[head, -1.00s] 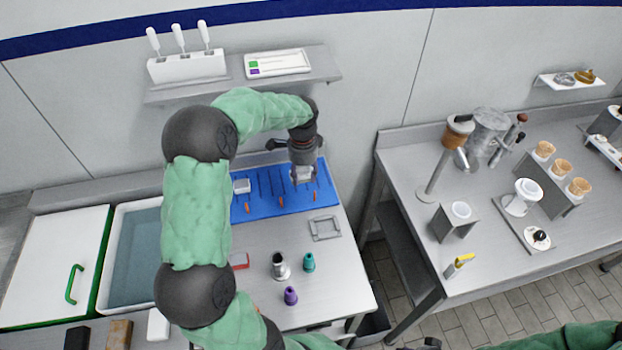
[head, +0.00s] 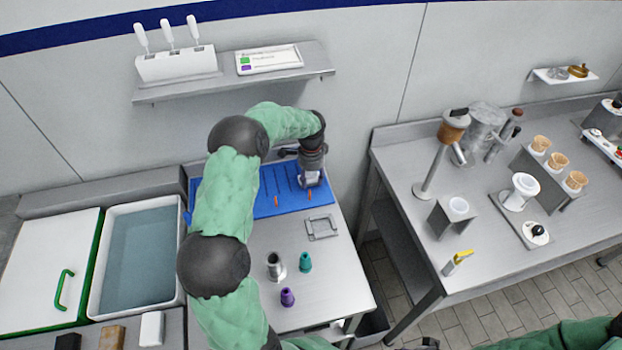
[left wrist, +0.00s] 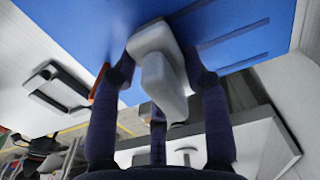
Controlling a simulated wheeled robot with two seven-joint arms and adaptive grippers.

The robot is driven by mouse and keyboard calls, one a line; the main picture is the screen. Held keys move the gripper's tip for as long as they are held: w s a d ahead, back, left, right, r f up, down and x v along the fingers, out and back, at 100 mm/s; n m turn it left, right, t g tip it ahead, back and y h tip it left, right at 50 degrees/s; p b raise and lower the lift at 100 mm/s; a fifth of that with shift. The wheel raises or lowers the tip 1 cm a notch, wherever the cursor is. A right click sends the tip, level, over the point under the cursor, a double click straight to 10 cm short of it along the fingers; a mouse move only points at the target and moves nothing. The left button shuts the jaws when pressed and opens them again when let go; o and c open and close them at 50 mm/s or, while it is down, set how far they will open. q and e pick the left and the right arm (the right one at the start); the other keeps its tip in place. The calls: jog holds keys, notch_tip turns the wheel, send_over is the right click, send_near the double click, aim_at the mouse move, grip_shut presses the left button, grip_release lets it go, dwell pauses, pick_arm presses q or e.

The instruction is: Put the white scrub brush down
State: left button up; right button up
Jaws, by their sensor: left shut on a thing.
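My left gripper (head: 311,180) is over the right end of the blue mat (head: 265,205) on the left-hand table. It is shut on the white scrub brush (left wrist: 158,65), whose pale block and tapering part show between the fingers in the left wrist view. The mat (left wrist: 225,30) lies right behind the brush there, with dark lines on it. I cannot tell whether the brush touches the mat. In the head view the gripper mostly hides the brush. A dark piece at the bottom edge may be my right gripper (head: 428,344), and its jaws cannot be made out.
A grey square frame (head: 321,228), a metal cup (head: 275,266), a teal piece (head: 305,262) and a purple piece (head: 287,297) stand in front of the mat. A water basin (head: 102,302) is at left. A wall shelf (head: 225,85) hangs behind.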

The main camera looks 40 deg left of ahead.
aim_at(311, 178)
pick_arm(q)
jog(key=shift+r, duration=0.1)
jog(key=shift+f, duration=0.2)
jog(key=o, duration=1.1)
jog(key=shift+r+p, duration=0.65)
jog(key=shift+r, duration=3.3)
